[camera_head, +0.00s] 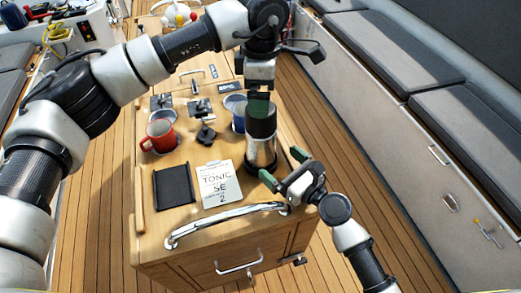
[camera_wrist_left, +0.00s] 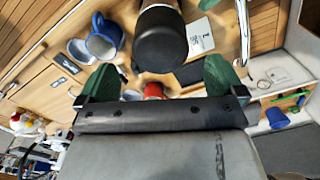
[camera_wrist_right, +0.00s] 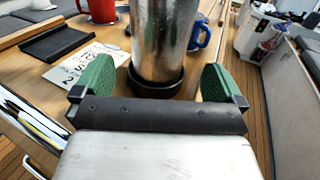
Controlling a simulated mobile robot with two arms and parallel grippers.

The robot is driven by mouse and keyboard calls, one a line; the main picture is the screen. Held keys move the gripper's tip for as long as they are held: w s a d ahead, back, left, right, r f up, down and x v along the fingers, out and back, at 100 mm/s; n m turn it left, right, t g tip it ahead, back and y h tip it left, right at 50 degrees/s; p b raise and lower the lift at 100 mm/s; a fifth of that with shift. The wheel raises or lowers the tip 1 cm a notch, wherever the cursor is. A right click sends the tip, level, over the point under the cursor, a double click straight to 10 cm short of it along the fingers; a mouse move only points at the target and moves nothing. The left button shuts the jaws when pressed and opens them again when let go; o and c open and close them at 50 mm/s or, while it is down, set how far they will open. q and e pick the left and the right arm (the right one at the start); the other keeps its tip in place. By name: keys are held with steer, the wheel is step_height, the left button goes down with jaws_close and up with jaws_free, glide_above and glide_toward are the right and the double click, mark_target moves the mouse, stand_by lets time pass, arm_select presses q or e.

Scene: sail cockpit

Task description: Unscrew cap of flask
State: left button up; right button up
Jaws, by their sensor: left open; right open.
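The flask (camera_head: 262,152) stands upright on the wooden table, with a silver metal body and black cap (camera_head: 262,120). My left gripper (camera_head: 259,103) comes from above, open at the cap and partly covering it. In the left wrist view the black cap (camera_wrist_left: 160,48) is ahead between the two spread green fingers. My right gripper (camera_head: 283,168) is open, low at the front right of the flask. In the right wrist view the silver flask body (camera_wrist_right: 162,38) stands between its spread fingers, with a gap on each side. Neither gripper visibly grips the flask.
A black tray (camera_head: 174,187) and a white notepad (camera_head: 218,188) lie in front. A metal rail (camera_head: 228,216) runs along the front edge. Cushioned benches flank the right side.

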mark_target(271, 157)
steer(key=x, duration=0.6)
steer(key=shift+a+f, duration=0.1)
steer(key=shift+f, duration=0.25)
steer(key=shift+w+a, duration=0.45)
steer(key=shift+w, duration=0.1)
steer(key=shift+s, duration=0.1)
steer(key=shift+c, duration=0.5)
